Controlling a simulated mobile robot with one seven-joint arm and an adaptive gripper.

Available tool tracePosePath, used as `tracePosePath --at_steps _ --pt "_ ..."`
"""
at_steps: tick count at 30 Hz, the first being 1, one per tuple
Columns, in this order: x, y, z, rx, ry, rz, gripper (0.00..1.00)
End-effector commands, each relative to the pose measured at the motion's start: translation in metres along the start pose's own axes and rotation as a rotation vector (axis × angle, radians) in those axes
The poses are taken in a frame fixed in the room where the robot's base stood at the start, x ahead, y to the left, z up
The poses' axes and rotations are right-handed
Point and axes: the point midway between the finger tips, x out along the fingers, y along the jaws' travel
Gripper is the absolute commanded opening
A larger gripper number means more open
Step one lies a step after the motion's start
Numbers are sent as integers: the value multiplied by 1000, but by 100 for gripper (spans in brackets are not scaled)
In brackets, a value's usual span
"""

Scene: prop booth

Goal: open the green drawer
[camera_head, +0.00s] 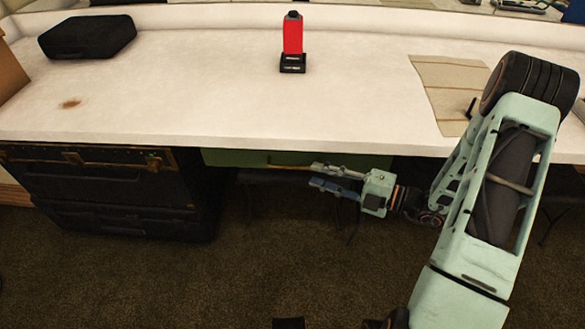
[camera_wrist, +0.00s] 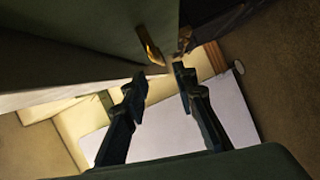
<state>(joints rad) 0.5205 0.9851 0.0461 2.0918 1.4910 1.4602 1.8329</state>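The green drawer (camera_head: 230,158) is set under the white counter, right of the black case. Its front shows as a narrow strip in the head view, and a large dark green face (camera_wrist: 75,40) fills the upper left of the wrist view. A brass handle (camera_wrist: 149,46) sticks out from that face. My gripper (camera_head: 314,175) is below the counter edge, near the drawer front, with its fingers pointing left. In the wrist view my gripper (camera_wrist: 157,80) is open, its fingertips apart with nothing between them. The handle lies just beyond the fingertips.
A black case (camera_head: 110,185) with brass fittings stands under the counter at left. The white counter (camera_head: 200,90) overhangs my gripper. On it are a black case (camera_head: 88,36), a red bottle-like item (camera_head: 292,35) and a beige mat (camera_head: 440,85). The carpet (camera_head: 280,260) below is mostly clear.

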Motion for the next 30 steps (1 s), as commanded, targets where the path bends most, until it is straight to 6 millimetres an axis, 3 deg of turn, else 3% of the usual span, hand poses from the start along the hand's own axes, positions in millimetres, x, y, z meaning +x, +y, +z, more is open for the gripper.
tracePosePath --at_steps 9,15,26,30 --pt "61 -2 -1 -5 5 -3 26" --pt "84 -1 -1 -6 3 -3 26" --pt "90 0 -1 -5 2 -3 26" --pt "90 0 -1 -5 2 -3 13"
